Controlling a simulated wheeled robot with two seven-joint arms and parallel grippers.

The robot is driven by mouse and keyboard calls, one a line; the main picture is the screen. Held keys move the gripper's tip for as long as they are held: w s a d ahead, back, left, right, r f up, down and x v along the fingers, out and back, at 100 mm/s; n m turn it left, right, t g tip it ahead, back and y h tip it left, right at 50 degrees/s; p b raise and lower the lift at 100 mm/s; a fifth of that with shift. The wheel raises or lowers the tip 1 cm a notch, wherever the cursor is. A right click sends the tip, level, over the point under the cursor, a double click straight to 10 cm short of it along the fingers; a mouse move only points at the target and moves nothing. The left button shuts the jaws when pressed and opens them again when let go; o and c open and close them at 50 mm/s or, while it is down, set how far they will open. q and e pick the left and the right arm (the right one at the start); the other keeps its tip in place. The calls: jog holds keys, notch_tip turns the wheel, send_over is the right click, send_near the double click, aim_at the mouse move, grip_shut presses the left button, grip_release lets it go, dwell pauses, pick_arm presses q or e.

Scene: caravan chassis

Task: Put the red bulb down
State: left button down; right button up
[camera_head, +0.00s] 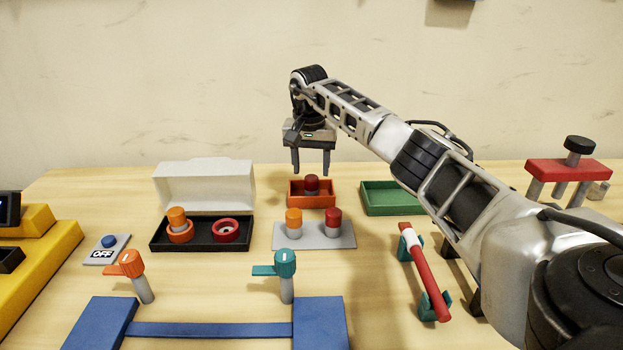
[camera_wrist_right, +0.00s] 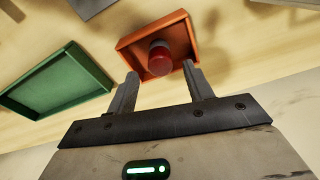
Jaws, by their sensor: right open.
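A red bulb (camera_head: 312,184) stands in the small orange tray (camera_head: 311,202) at the back middle of the table. The bulb also shows in the right wrist view (camera_wrist_right: 159,60), inside the orange tray (camera_wrist_right: 180,27). My right gripper (camera_head: 311,172) is open and empty above the tray, its two fingers apart. In the right wrist view the fingers (camera_wrist_right: 160,82) point towards the bulb and the tray. A second red bulb (camera_head: 333,218) stands on a grey plate (camera_head: 315,243) beside an orange bulb (camera_head: 293,218). My left gripper is out of view.
A black base (camera_head: 201,245) with an open white lid (camera_head: 204,186) holds an orange bulb in one ring and an empty red ring (camera_head: 226,229). A green tray (camera_head: 388,207) lies right of the orange tray. Orange and teal valves (camera_head: 287,265) stand in front.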

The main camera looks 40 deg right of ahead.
aim_at(310, 181)
notch_tip(310, 181, up, 8)
jog(key=shift+s+a+f, duration=0.25)
jog(key=shift+a, duration=0.1)
dwell(0.4)
